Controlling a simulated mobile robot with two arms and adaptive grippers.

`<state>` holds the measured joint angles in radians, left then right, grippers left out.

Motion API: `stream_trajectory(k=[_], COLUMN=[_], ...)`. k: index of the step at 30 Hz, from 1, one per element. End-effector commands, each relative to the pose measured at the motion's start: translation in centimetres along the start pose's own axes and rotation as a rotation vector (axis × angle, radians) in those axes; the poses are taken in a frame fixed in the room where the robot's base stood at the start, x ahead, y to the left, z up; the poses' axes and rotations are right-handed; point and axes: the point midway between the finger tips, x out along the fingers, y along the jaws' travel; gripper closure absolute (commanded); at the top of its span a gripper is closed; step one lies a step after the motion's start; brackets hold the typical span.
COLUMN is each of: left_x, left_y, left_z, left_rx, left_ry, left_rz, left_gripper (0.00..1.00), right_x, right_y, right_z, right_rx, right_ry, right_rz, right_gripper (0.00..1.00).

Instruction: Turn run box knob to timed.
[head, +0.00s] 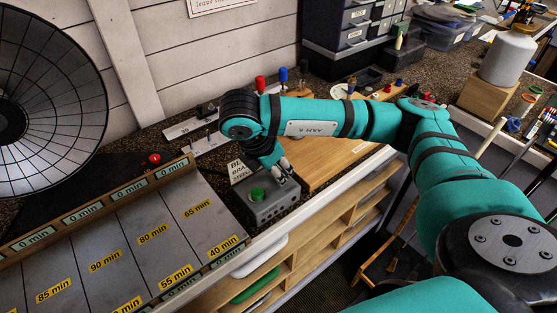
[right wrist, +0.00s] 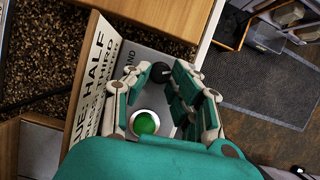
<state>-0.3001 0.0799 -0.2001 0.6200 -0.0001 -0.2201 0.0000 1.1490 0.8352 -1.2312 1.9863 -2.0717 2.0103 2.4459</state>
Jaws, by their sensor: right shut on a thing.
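The run box (head: 270,208) is a small grey box with a green button (head: 257,194) on its top, at the front edge of the bench. In the right wrist view the green button (right wrist: 146,123) shows near me, and a round black knob (right wrist: 160,71) sits farther along the box top. My right gripper (head: 281,167) reaches down onto the box from above. Its fingertips are closed around the black knob. The knob is hidden by the fingers in the head view, and its pointer and most of the box lettering cannot be read. My left gripper is not in view.
A lettered card (right wrist: 97,75) stands beside the box. A wooden board (head: 335,155) lies to the right. A tray of minute-labelled compartments (head: 150,240) is at the left. Red and blue pegs stand behind my right arm. Open shelves lie below the bench edge.

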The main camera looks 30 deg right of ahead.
Motion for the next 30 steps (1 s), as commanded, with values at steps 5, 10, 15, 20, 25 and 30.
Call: stream_trajectory(k=[5, 10, 15, 20, 25, 30], left_x=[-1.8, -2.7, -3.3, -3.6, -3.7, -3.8], left_y=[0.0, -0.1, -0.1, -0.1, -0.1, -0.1], left_z=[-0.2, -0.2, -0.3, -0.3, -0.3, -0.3], left_rx=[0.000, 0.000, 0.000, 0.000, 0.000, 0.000], left_ry=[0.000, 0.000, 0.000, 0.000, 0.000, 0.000], left_rz=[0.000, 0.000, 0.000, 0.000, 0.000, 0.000], left_gripper=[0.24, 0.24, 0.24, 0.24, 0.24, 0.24], right_x=[0.0, 0.1, 0.2, 0.3, 0.4, 0.5], right_y=[-0.1, 0.0, 0.1, 0.1, 0.1, 0.1], right_z=[0.0, -0.1, -0.1, -0.1, -0.2, -0.2], right_rx=[0.139, 0.258, 0.343, 0.396, 0.423, 0.431], right_ry=[0.001, 0.000, 0.000, 0.000, 0.000, 0.000], right_rz=[-0.071, -0.119, -0.156, -0.177, -0.188, -0.192], right_gripper=[1.00, 1.00, 1.00, 1.00, 1.00, 1.00])
